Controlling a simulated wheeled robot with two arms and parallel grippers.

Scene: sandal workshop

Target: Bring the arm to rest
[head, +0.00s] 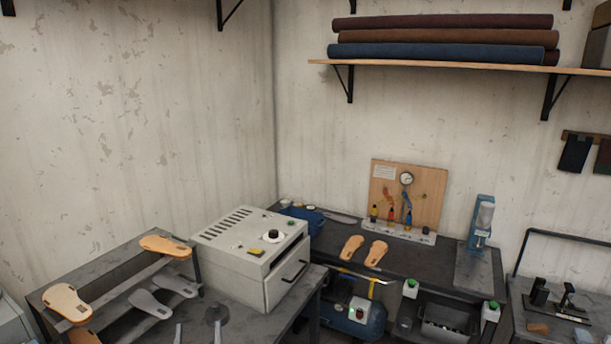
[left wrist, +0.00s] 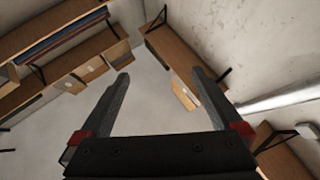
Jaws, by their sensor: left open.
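My left gripper (head: 198,325) shows at the bottom edge of the head view, its two grey fingers pointing up and standing apart. In the left wrist view the same gripper (left wrist: 160,74) is open, with nothing between its fingers. The wrist camera looks past the fingers at walls and wall shelves, seen tilted. The rest of the left arm is below the head view. My right gripper is in neither view.
A grey box machine (head: 255,254) stands on the bench behind the left gripper. A stepped rack (head: 112,261) with sandal soles is at left. A dark bench (head: 330,232) holds two tan soles (head: 364,250) and a gauge board (head: 408,194). Fabric rolls (head: 446,38) lie on a wall shelf.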

